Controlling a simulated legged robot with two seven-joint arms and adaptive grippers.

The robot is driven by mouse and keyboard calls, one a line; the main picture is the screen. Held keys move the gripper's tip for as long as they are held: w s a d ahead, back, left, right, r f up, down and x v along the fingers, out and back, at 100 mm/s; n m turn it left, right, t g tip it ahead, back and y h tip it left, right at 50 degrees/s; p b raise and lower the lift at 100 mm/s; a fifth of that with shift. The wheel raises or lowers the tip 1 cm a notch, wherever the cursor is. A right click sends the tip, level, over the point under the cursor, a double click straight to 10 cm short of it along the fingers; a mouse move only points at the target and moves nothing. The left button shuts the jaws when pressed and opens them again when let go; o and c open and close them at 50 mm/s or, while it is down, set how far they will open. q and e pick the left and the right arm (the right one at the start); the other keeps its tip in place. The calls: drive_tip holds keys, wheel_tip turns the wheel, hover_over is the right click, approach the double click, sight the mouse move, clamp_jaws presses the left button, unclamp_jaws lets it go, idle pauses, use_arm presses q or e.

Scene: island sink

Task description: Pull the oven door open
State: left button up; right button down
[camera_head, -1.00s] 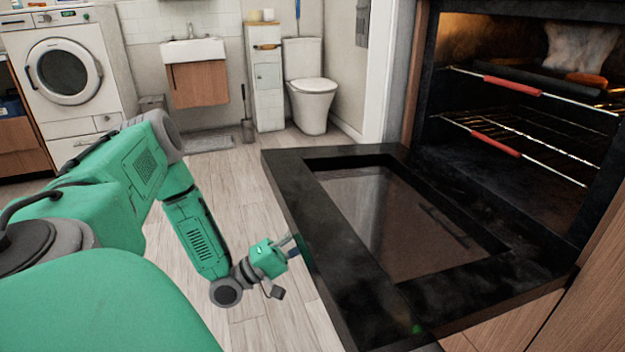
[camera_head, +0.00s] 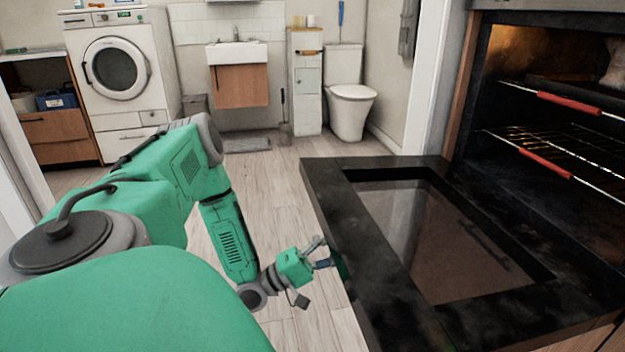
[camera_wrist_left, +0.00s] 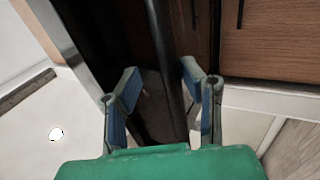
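The oven door (camera_head: 375,285) is folded down and lies about level in front of the oven (camera_head: 545,130), whose inside is exposed. The door has a black frame around a dark glass pane (camera_head: 430,240). My left gripper (camera_head: 322,252) is beside the door's outer left edge in the head view. In the left wrist view my left gripper (camera_wrist_left: 160,95) has its fingers spread apart. A dark bar (camera_wrist_left: 165,60), likely the door handle, runs between them with gaps on both sides. My right gripper is not in view.
Two racks with red-edged fronts (camera_head: 568,103) are inside the oven. Wooden cabinet fronts (camera_wrist_left: 265,50) show in the left wrist view. A washing machine (camera_head: 115,70), sink cabinet (camera_head: 240,85) and toilet (camera_head: 350,105) stand at the back. The wooden floor (camera_head: 265,185) between is clear.

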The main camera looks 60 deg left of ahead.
use_arm(q)
drive_tip(key=v, duration=1.1)
drive_tip(key=shift+a+f, duration=0.3)
drive_tip(key=shift+a, duration=0.1)
drive_tip(key=shift+s+a+f, duration=0.1)
drive_tip(key=shift+a, duration=0.1)
drive_tip(key=shift+s+d, duration=0.1)
